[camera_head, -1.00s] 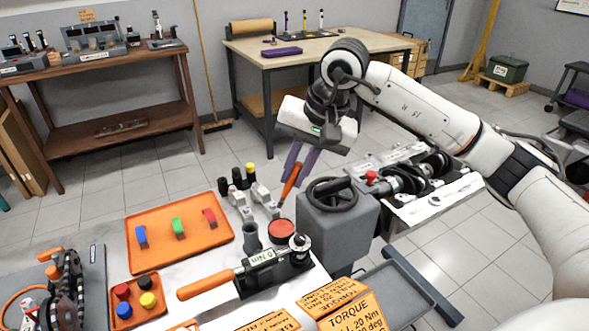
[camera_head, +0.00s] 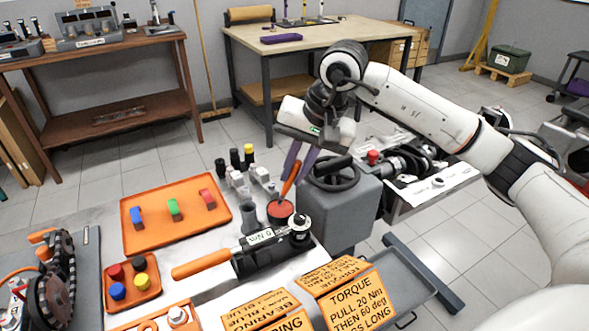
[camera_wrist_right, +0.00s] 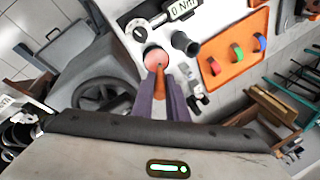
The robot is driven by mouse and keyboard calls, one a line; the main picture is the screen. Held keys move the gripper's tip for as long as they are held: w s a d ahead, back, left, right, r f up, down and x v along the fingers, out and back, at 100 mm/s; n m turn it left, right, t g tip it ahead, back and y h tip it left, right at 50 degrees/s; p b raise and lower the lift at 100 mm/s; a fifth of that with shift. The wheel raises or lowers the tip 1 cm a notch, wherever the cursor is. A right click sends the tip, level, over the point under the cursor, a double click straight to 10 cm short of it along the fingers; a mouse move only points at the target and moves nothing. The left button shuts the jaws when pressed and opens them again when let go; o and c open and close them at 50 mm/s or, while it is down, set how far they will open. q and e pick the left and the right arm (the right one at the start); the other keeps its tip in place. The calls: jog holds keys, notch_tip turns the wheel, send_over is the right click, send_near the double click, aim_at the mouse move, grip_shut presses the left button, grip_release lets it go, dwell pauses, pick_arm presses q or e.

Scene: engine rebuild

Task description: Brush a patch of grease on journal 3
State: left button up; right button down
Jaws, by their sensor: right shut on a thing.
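My right gripper (camera_head: 298,164) has purple fingers shut on a brush with an orange handle (camera_head: 291,178). The brush points down, with its tip at or just over a round tin of red grease (camera_head: 280,211); I cannot tell if they touch. In the right wrist view, the fingers (camera_wrist_right: 161,105) hold the brush (camera_wrist_right: 160,78) over the tin (camera_wrist_right: 155,56). The engine block with dark shaft parts (camera_head: 412,162) stands to the right, partly behind my right arm. Journal 3 cannot be singled out. My left gripper is out of view.
A grey housing with a handwheel (camera_head: 335,172) stands close right of the brush. A torque wrench (camera_head: 215,262) lies in front. An orange tray with coloured clips (camera_head: 150,238), a small tray of coloured caps (camera_head: 123,302) and dark bottles (camera_head: 235,160) are to the left.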

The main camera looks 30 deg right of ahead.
jog(key=shift+f+b, duration=0.5)
jog(key=shift+f, duration=0.1)
dwell(0.7)
jog(key=shift+f, duration=0.1)
dwell(1.2)
jog(key=shift+r+p, duration=2.35)
jog(key=shift+r, duration=1.25)
jog(key=shift+s+a, duration=0.1)
